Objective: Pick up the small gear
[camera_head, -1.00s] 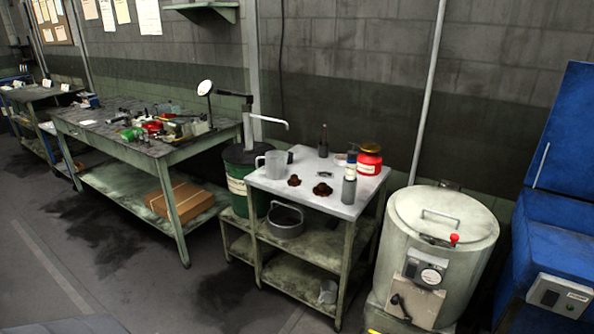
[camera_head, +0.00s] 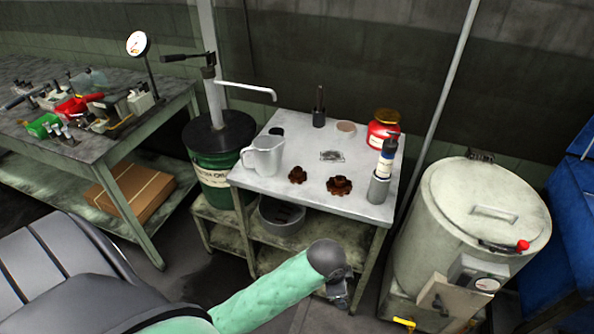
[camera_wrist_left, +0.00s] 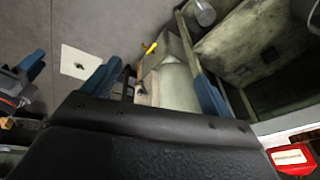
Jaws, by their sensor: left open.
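The small gear (camera_head: 297,175) is a dark brown toothed piece lying on the pale top of a small metal table (camera_head: 278,183). A larger brown gear (camera_head: 339,186) lies to its right. My left gripper (camera_head: 341,298) is below and in front of the table's front edge in the head view, apart from both gears; its fingers are hardly visible there. In the left wrist view, the blue fingers of my left gripper (camera_wrist_left: 157,88) are spread with nothing held between them. Neither gear can be made out in that view. My right gripper is not in view.
A grey jug (camera_head: 264,157) stands left of the small gear. A spray bottle (camera_head: 382,170), red jar (camera_head: 382,128) and dark upright tool (camera_head: 319,107) stand around the tabletop. A large pale drum (camera_head: 480,225) is at right; a cluttered workbench (camera_head: 95,148) is at left.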

